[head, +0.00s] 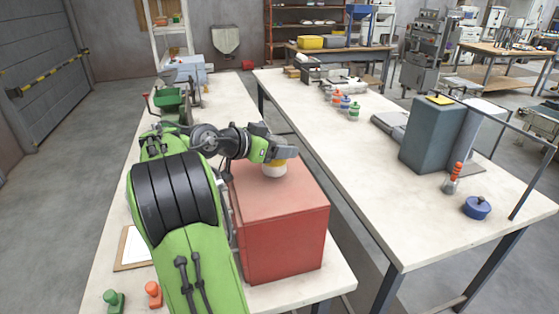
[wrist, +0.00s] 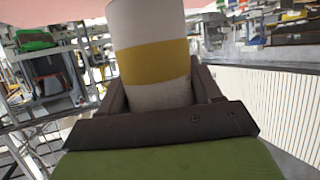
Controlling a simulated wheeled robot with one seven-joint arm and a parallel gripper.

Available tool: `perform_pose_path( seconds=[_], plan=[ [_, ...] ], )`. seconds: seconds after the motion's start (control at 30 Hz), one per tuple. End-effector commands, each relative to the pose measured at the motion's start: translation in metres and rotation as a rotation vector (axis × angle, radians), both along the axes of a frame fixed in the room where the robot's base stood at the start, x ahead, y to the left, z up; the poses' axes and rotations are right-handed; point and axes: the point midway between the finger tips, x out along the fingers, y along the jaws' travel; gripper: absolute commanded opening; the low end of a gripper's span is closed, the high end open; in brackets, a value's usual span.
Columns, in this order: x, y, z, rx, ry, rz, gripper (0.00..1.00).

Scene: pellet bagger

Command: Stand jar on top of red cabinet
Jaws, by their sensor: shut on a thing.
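The jar (head: 274,170) is white with a yellow band. It is upright at the far part of the red cabinet's top, and its base appears to be at or just above that surface; I cannot tell if it touches. The red cabinet (head: 282,230) stands on the left workbench. My gripper (head: 280,156) reaches in from the left and is shut on the jar's upper part. In the wrist view the jar (wrist: 152,50) sits between the two fingers, with the reddish cabinet top (wrist: 55,10) along the picture's upper edge.
The cabinet top in front of the jar is clear. A clipboard (head: 134,246), a green stamp-like piece (head: 113,300) and an orange one (head: 153,293) lie on the left bench (head: 228,100). The right bench (head: 330,130) holds small bottles, a grey machine (head: 430,135) and a blue pot (head: 477,208).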

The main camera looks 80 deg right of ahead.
Motion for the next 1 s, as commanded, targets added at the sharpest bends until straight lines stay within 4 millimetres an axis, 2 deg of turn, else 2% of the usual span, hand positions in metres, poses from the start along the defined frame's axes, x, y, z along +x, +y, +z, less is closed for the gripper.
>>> perform_pose_path(
  seconds=[0.03, 0.1, 0.37, 0.4, 0.53, 0.83, 1.0],
  plan=[
    [0.000, 0.000, -0.013, 0.003, 0.004, 0.001, 0.18],
    [0.000, 0.000, -0.023, 0.002, 0.003, 0.000, 0.18],
    [0.000, 0.000, -0.023, 0.000, 0.000, 0.001, 0.18],
    [0.001, 0.000, -0.023, 0.001, 0.000, 0.001, 0.68],
    [0.000, 0.000, -0.023, 0.001, 0.000, 0.001, 0.88],
    [0.000, 0.000, -0.021, 0.000, 0.000, 0.001, 0.89],
    [0.018, 0.021, -0.009, -0.001, -0.001, 0.007, 0.89]
  ],
)
